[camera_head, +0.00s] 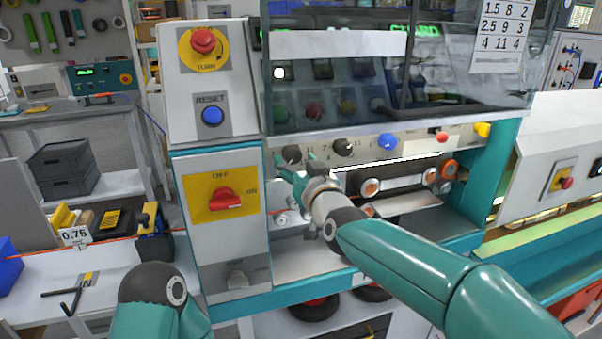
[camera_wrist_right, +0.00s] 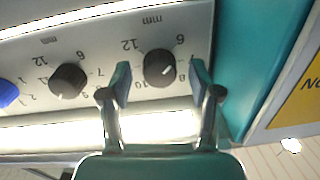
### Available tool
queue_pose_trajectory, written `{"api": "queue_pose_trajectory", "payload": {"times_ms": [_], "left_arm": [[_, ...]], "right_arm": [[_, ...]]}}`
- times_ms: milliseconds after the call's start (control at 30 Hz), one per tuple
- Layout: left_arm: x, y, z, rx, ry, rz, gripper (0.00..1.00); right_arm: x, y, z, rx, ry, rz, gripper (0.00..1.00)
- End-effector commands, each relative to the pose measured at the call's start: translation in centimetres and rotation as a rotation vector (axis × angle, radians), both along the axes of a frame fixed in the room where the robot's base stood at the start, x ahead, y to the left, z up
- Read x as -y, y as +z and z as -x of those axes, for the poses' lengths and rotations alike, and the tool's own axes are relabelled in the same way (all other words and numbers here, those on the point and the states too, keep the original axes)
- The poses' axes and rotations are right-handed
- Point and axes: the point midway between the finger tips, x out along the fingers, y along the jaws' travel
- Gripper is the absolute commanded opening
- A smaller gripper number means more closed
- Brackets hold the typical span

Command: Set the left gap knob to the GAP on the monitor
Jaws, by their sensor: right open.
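The left gap knob (camera_head: 291,153) is black and round, at the left end of the machine's knob panel. In the right wrist view, where the picture is upside down, this knob (camera_wrist_right: 160,68) sits on a scale with numbers and "mm". My right gripper (camera_head: 284,172) is open in front of it. In the wrist view the two fingertips (camera_wrist_right: 161,80) stand on either side of the knob, with space showing on both sides. I cannot tell how far over it they reach. I cannot read a GAP value on any monitor. My left gripper is out of view.
A second black knob (camera_head: 343,147) and a blue knob (camera_head: 387,142) are beside it. A dark clear guard (camera_head: 340,95) is above the panel, and rollers (camera_head: 371,187) are below. A card (camera_head: 503,35) lists numbers. A red rotary switch (camera_head: 226,200) is at the left.

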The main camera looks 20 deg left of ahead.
Motion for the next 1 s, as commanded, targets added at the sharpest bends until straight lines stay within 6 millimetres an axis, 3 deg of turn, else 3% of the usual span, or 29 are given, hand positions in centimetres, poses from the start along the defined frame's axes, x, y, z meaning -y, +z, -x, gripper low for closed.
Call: {"api": "queue_pose_trajectory", "payload": {"times_ms": [267,700,1000], "left_arm": [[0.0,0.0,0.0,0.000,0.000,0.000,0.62],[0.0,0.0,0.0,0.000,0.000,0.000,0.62],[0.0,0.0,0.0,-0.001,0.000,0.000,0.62]], "right_arm": [[1.4,0.2,2.0,0.002,0.000,0.000,0.62],[5.8,-0.1,8.1,-0.001,0.001,0.001,0.62],[7.0,-0.2,9.7,-0.002,0.001,0.001,0.62]]}}
